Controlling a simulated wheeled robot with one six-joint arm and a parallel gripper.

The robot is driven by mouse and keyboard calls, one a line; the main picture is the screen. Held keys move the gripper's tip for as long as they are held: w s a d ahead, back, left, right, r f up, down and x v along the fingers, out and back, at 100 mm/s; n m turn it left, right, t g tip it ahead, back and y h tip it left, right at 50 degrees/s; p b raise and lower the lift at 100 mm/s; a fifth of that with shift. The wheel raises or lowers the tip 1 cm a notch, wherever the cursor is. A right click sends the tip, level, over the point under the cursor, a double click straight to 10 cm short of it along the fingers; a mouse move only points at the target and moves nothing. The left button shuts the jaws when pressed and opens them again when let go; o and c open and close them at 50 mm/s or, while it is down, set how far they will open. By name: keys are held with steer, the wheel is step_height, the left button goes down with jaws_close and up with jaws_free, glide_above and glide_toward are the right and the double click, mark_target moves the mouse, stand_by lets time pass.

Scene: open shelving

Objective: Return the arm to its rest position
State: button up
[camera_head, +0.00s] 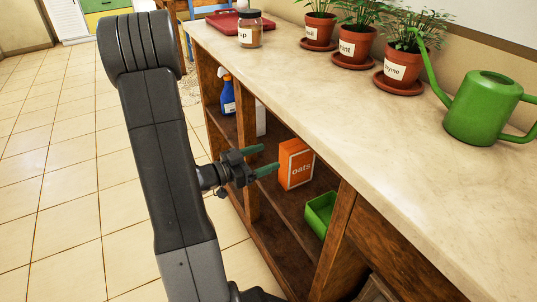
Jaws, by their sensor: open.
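My gripper (261,160) is open, with its two green fingers pointing right into the open shelving (284,209). An orange box labelled "oats" (296,164) stands upright on a shelf just beyond the fingertips. The fingers look close to the box's left side, and I cannot tell whether they touch it. Nothing shows between the fingers. My dark arm rises across the left middle of the view and hides part of the floor and the shelving's left end.
A green bin (320,214) sits right of the box. A blue spray bottle (227,93) and a white item (260,118) stand further left. The countertop (300,80) holds a jar (250,29), a red tray (222,21), potted herbs (356,45) and a green watering can (483,107). Tiled floor (50,190) is clear at left.

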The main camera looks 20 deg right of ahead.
mark_target(297, 144)
steer(key=shift+d, duration=0.1)
steer(key=d+b, duration=0.1)
steer(key=d, duration=0.3)
steer(key=d+b, duration=0.1)
steer(key=d, duration=0.3)
steer(key=w+d+b, duration=0.1)
steer(key=d, duration=0.3)
steer(key=shift+f, duration=0.35)
steer(key=shift+a+r+p, duration=0.15)
steer(key=shift+r+p, duration=0.25)
steer(key=shift+r, duration=0.25)
steer(key=shift+a+r, duration=0.15)
